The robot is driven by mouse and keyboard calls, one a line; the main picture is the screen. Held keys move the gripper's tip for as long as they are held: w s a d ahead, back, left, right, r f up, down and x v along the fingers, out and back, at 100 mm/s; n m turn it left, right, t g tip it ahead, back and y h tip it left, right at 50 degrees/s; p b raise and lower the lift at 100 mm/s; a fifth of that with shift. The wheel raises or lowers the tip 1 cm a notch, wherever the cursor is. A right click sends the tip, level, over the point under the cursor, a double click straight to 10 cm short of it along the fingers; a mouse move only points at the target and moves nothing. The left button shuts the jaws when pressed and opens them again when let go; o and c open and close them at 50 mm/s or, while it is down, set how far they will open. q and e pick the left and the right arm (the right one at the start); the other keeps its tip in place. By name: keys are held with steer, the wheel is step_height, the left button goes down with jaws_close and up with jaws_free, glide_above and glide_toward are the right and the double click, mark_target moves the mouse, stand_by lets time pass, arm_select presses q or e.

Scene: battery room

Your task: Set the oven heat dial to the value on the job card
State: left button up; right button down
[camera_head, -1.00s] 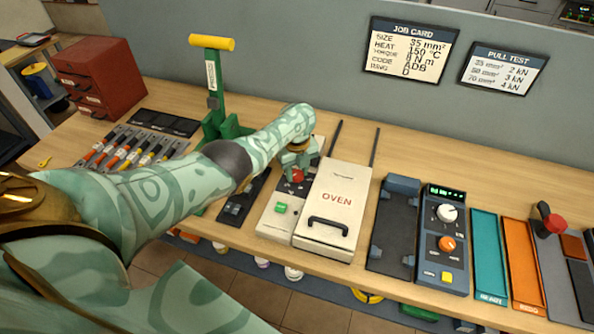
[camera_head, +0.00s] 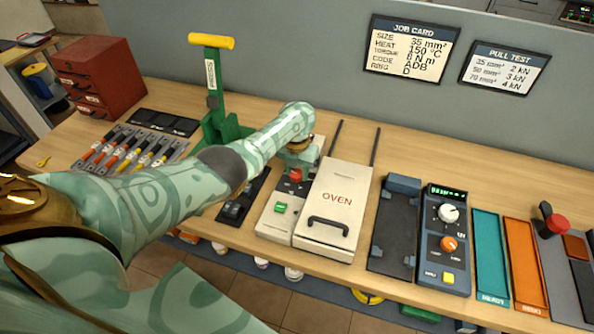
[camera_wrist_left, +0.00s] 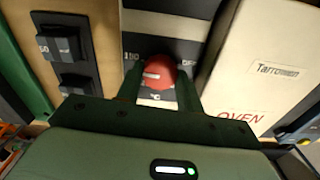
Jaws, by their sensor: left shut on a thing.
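The job card (camera_head: 411,50) on the back wall reads HEAT 150 °C. The oven (camera_head: 333,209) is a cream box with a black handle, and its control panel stands along its left side. The red heat dial (camera_head: 296,174) is at the back of that panel. My left gripper (camera_head: 297,158) is over the dial. In the left wrist view my left gripper (camera_wrist_left: 158,80) is shut on the red dial (camera_wrist_left: 158,70), one finger on each side. A pale mark shows on the dial's left part. A label like 150 is at its left, OFF at its right. My right gripper is out of view.
A green button (camera_head: 280,208) sits in front of the dial. A green press (camera_head: 214,100) with a yellow handle stands left of my forearm. A dark switch panel (camera_head: 241,198) lies left of the oven. A blue control unit (camera_head: 444,240) stands to its right.

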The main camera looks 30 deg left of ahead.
mark_target(297, 174)
arm_select(q)
steer(key=shift+m, duration=0.9)
steer(key=shift+r, duration=0.1)
steer(key=o, duration=1)
step_height(297, 174, up, 16)
steer(key=p, duration=0.7)
steer(key=shift+r+p, duration=0.15)
steer(key=shift+p, duration=0.15)
